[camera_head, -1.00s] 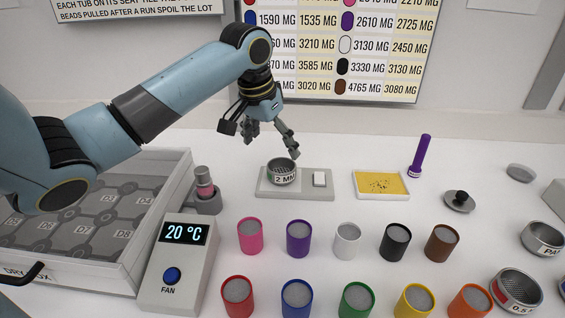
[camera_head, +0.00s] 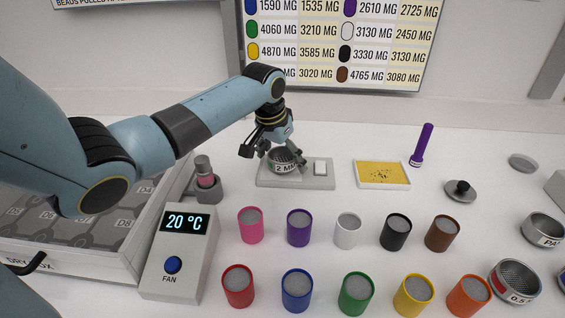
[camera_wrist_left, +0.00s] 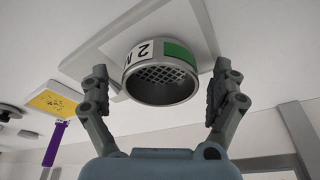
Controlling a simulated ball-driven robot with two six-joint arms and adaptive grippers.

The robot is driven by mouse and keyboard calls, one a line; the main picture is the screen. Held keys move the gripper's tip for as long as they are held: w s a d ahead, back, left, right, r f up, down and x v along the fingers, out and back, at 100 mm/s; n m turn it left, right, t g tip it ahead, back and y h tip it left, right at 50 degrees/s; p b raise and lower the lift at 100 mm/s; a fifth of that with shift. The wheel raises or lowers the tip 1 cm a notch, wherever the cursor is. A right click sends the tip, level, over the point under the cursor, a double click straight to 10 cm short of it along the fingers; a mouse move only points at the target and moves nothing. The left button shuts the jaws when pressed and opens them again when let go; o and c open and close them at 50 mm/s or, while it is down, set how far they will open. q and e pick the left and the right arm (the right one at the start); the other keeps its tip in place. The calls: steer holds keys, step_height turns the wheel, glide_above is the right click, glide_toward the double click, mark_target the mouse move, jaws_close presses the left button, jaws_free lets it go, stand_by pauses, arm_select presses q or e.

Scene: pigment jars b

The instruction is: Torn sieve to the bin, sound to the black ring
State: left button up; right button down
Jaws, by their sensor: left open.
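A metal sieve marked "2 MM" (camera_head: 283,166) rests on a flat grey plate (camera_head: 318,182) at the back middle. The wrist view shows the sieve (camera_wrist_left: 181,55) with a green patch on its band and an open mesh; no tear is clear there. My left gripper (camera_head: 284,155) is open, with a finger on each side of the sieve; both fingers also show in the wrist view (camera_wrist_left: 160,80), apart from its wall. A second sieve marked "0.5" (camera_head: 503,293) stands at the lower right. I cannot make out a bin or black ring. My right gripper is not in view.
Two rows of coloured pigment jars (camera_head: 298,231) fill the front middle. A temperature box (camera_head: 184,262) and a dry box (camera_head: 122,262) are at left.

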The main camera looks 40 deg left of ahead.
arm_select(q)
steer(key=shift+f, duration=0.2)
steer(key=c, duration=1.3)
steer(key=shift+r, duration=0.15)
